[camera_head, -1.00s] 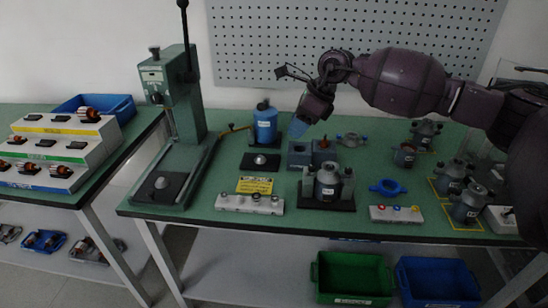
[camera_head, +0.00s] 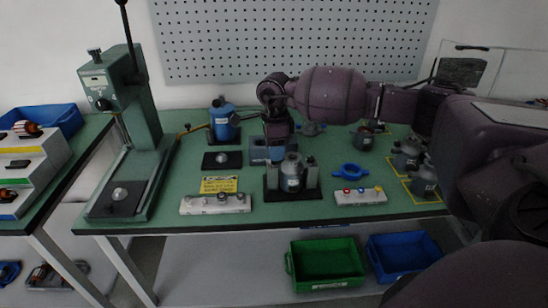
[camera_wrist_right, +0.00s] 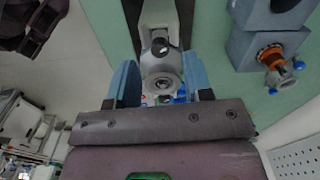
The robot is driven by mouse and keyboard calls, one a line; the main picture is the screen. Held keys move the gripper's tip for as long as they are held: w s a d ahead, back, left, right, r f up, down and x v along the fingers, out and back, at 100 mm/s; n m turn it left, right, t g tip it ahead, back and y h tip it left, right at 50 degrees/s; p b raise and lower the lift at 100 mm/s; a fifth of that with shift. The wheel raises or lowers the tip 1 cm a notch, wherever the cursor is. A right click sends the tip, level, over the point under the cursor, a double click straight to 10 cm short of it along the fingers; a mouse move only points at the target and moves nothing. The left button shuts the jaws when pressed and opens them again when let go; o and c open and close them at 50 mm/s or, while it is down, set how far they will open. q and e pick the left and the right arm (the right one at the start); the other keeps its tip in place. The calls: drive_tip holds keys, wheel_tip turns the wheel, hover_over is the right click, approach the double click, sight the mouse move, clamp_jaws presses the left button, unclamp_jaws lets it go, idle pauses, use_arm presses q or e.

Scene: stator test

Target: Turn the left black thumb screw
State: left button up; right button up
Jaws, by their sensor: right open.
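The grey fixture with a black base (camera_head: 278,195) stands on the green bench and holds a grey round housing (camera_head: 291,179). Upright clamp posts stand on both sides of the housing, and the thumb screws on them are too small to make out. My right gripper (camera_head: 276,150) hangs pointing down just behind and above the fixture's left side. In the wrist view its two blue fingers (camera_wrist_right: 159,82) are apart, with a dark round knob (camera_wrist_right: 160,46) beyond them and a round grey part between them. I cannot tell whether they touch. My left gripper does not show.
A blue-grey block (camera_wrist_right: 262,50) with a copper-coloured part lies beside the fingers in the wrist view. A white strip with knobs (camera_head: 188,207), a blue ring (camera_head: 350,171) and a white button box (camera_head: 345,199) are nearby. A green press (camera_head: 145,145) stands left.

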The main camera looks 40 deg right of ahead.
sight(274, 163)
drive_tip(key=shift+f, duration=1.7)
drive_tip(key=shift+c, duration=0.3)
clamp_jaws()
drive_tip(key=shift+n+b, duration=0.4)
drive_tip(key=shift+n, duration=0.2)
drive_tip(key=shift+o, duration=0.3)
unclamp_jaws()
drive_tip(key=shift+r, duration=0.1)
